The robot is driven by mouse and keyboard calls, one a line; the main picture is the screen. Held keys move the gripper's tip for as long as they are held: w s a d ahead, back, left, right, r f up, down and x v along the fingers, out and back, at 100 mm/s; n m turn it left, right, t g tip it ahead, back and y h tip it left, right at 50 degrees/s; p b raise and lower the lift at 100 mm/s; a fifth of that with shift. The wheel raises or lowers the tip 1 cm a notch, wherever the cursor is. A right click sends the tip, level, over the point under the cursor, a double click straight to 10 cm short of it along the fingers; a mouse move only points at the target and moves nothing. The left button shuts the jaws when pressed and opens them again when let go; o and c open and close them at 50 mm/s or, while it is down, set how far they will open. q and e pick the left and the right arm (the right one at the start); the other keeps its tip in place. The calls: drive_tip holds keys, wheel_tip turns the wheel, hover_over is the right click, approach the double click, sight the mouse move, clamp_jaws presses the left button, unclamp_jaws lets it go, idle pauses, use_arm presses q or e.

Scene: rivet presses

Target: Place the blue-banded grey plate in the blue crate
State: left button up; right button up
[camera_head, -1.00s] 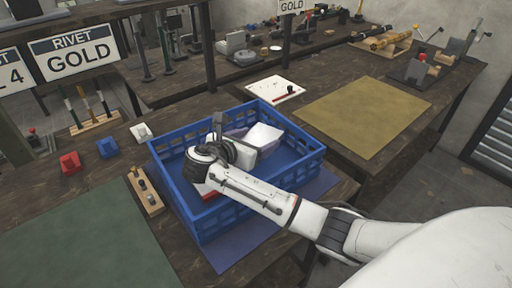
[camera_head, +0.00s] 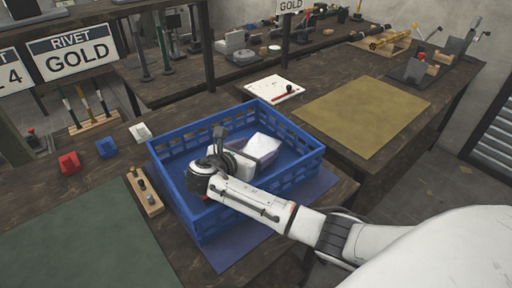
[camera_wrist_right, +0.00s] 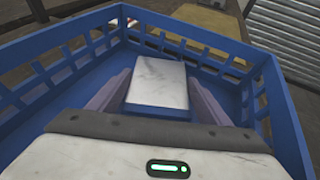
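The blue crate (camera_head: 296,126) stands on the near table, and its far walls fill the right wrist view (camera_wrist_right: 60,70). My right gripper (camera_head: 250,148) reaches over the near wall into the crate. A pale grey-white plate (camera_head: 263,145) sits between its fingers. In the right wrist view the plate (camera_wrist_right: 157,82) spans the gap between the two purplish fingers, which lie along its sides and seem to touch it. My left gripper is out of view.
A blue mat (camera_head: 235,248) lies under the crate. Left of it are a wooden peg holder (camera_head: 146,193) and red (camera_head: 69,162), blue (camera_head: 107,147) and white (camera_head: 140,132) blocks. A white board (camera_head: 275,89) and a yellow mat (camera_head: 365,115) lie beyond.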

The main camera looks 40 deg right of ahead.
drive_tip(key=o, duration=0.4)
drive_tip(key=shift+c, duration=0.2)
drive_tip(key=shift+r, duration=0.1)
drive_tip(key=shift+r, duration=0.35)
drive_tip(key=v, duration=1.2)
drive_tip(key=shift+r, duration=0.2)
